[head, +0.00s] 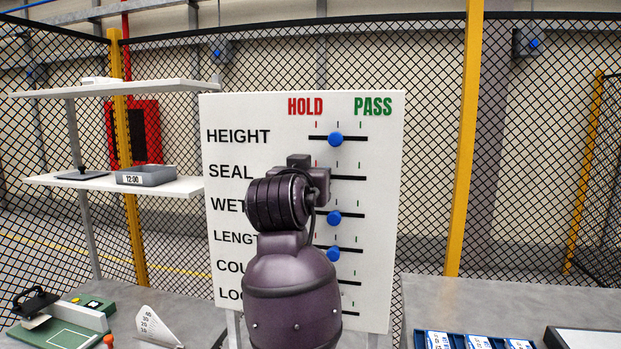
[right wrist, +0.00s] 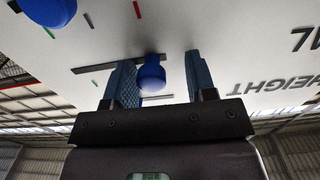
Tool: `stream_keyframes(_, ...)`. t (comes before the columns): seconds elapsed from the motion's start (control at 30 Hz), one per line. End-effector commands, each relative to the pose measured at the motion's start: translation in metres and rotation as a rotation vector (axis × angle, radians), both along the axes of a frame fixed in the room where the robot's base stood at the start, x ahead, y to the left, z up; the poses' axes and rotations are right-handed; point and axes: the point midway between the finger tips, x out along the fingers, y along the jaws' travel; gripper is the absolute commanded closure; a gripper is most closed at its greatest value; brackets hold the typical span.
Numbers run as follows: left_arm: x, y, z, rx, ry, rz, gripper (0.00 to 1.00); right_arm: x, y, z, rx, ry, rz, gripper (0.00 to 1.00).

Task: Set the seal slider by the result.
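A white board (head: 384,230) carries labelled slider rows under a red HOLD on the left and a green PASS on the right. In the SEAL row, only the right part of the slot (head: 350,178) shows; it is bare there. My right gripper (head: 304,168) covers the rest and hides the knob. In the right wrist view, where the board appears upside down, the right gripper (right wrist: 163,80) is open. Its fingers stand either side of a blue knob (right wrist: 151,75), apparently the SEAL one, near the slot's HOLD-side end. The left finger is closest; contact is unclear. My left gripper is not in view.
Blue knobs of HEIGHT (head: 335,139), WET (head: 333,218) and LENGTH (head: 334,254) sit close above and below. A green and white device (head: 67,325) stands at lower left, with a white scale plate (head: 155,325) beside it. Blue bins (head: 480,342) are at lower right.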

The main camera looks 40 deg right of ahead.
Motion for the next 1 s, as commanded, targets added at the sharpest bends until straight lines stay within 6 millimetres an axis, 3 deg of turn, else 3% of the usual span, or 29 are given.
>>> stream_keyframes(0.37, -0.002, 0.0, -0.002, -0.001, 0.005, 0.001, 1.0, -0.004, 0.004, -0.001, 0.002, 0.001, -0.001, 0.49)
stream_keyframes(1.0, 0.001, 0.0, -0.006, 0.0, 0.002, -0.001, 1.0, -0.066, 0.077, -0.001, 0.002, 0.001, 0.0, 0.49)
